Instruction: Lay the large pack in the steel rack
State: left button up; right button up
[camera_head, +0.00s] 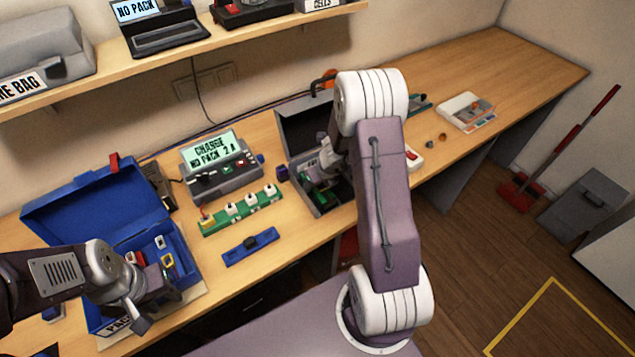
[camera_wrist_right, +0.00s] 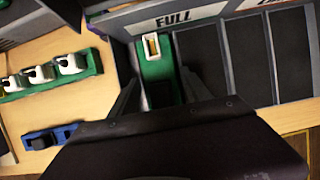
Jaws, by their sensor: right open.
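The steel rack (camera_head: 330,208) is a dark grey open case at the middle of the bench, with compartments and a FULL label in the right wrist view (camera_wrist_right: 265,7). A green pack (camera_wrist_right: 158,68) with a white connector lies in its leftmost visible compartment. I take it as the large pack. My right gripper (camera_wrist_right: 160,92) is open over this compartment, one finger on each side of the pack; its own wrist hides the pack's lower part. In the head view the right arm partly covers the rack. My left gripper (camera_head: 138,308) hangs over the open blue box (camera_head: 112,210); its jaws are unclear.
A charger with a lit display (camera_head: 215,165) stands behind a green strip (camera_head: 240,210) with several white plugs. A blue strip (camera_head: 250,246) lies in front. A white tray (camera_head: 466,112) sits at the right; the bench beyond it is clear. A shelf (camera_head: 160,65) runs above.

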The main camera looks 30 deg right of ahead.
jog(key=p+v, duration=0.5)
jog(key=v, duration=0.6)
jog(key=shift+r+p, duration=0.2)
jog(key=shift+p, duration=0.1)
